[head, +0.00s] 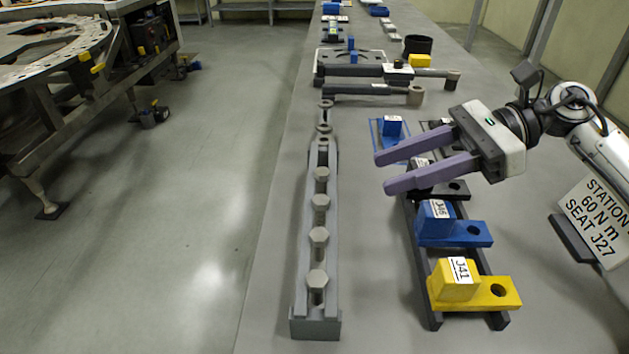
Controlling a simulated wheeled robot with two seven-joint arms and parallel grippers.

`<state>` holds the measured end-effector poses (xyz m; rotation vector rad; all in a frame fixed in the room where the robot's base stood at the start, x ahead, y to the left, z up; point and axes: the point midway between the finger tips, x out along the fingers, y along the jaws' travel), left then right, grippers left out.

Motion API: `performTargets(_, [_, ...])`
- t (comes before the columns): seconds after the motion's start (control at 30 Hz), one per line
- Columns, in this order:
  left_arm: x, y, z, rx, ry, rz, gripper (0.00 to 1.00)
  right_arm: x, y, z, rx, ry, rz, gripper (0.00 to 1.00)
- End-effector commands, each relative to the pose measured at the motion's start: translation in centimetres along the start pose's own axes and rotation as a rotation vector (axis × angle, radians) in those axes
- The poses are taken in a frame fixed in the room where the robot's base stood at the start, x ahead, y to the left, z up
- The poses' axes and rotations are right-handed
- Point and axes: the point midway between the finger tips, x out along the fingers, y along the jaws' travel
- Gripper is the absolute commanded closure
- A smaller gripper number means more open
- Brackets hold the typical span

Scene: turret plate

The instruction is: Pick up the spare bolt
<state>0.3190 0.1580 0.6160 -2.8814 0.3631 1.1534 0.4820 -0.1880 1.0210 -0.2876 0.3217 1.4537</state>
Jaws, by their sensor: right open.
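Several grey hex-head bolts (319,236) stand in a row in a long narrow grey rack (302,270) on the bench. I cannot tell which of them is the spare bolt. My right gripper (381,173) comes in from the right, with two purple fingers pointing left. It is open, with nothing between the fingers. It hangs to the right of the rack's far part, above the row of blocks, apart from the bolts. My left gripper is not in view.
Right of the rack, a dark rail frame (431,312) carries a blue block (435,212) marked J46 and a yellow block (455,280) marked J41. Torque wrenches (370,90) lie farther back. A station sign (592,215) stands right. The bench strip between rack and blocks is clear.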

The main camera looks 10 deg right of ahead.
Motion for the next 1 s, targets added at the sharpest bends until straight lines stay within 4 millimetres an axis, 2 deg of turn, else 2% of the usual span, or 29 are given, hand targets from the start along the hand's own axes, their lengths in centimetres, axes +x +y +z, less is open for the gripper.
performTargets(0.2, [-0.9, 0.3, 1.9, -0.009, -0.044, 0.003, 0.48, 3.3, 0.1, 0.2, -0.001, -0.002, 0.004, 0.59])
performTargets(0.33, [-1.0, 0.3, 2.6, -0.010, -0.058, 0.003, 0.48, 4.4, 0.1, 0.1, 0.000, -0.001, 0.002, 0.59])
performTargets(0.47, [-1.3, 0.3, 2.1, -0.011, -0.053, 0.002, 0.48, 5.6, 0.5, 0.3, 0.001, -0.002, 0.006, 0.59])
performTargets(0.7, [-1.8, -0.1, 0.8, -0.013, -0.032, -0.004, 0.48, 9.0, 0.8, 0.4, 0.000, -0.002, 0.003, 0.59])
performTargets(1.0, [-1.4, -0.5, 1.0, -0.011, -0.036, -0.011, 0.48, 9.7, 0.8, 0.2, 0.000, -0.001, 0.001, 0.59])
